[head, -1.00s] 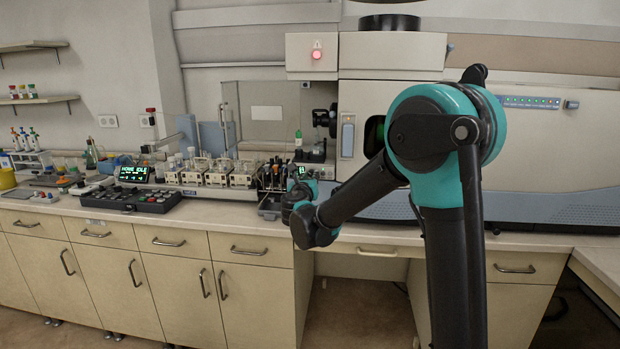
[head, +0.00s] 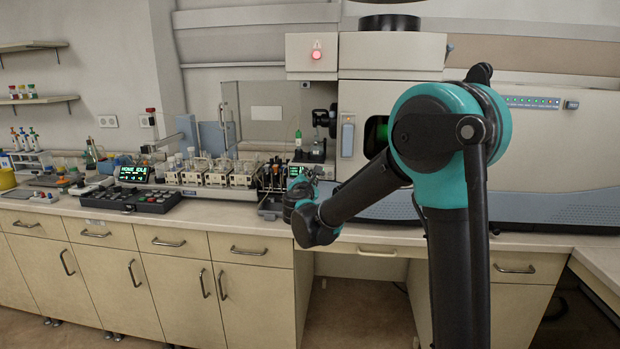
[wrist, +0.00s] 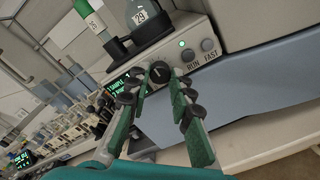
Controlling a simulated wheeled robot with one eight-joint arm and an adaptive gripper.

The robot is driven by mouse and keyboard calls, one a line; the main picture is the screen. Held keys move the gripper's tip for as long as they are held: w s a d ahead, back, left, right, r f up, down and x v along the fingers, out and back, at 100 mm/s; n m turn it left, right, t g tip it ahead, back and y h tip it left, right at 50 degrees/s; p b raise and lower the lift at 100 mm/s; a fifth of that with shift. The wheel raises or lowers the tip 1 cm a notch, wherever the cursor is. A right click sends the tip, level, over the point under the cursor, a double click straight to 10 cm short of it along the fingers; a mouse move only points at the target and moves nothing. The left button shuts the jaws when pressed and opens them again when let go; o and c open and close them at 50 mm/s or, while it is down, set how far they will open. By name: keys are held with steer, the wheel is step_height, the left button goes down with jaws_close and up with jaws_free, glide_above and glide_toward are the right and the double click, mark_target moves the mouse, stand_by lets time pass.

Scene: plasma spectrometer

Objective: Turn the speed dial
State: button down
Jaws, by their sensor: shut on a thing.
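The speed dial (wrist: 159,71) is a round dark knob with a light pointer line, on the front panel of a small grey instrument (wrist: 180,35) in the wrist view. My gripper (wrist: 159,76) is shut on the dial, with one green fingertip on each side of it. The wrist view is rolled, so the panel looks tilted. In the head view my gripper (head: 303,188) is in front of the instrument's lit green display (head: 297,170), and the dial is hidden there.
Grey RUN (wrist: 188,55) and FAST (wrist: 208,45) buttons sit right of the dial, below a lit green lamp (wrist: 181,43). A green-capped tube (wrist: 88,14) and a flask (wrist: 142,12) stand above. A dark control panel (head: 135,198) lies left on the counter.

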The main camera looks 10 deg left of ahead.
steer(key=m, duration=1)
steer(key=shift+m+y, duration=0.3)
stand_by(0.4)
steer(key=c, duration=1.3)
jaws_free()
steer(key=shift+c, duration=0.2)
steer(key=s, duration=1.2)
steer(key=shift+a, duration=0.1)
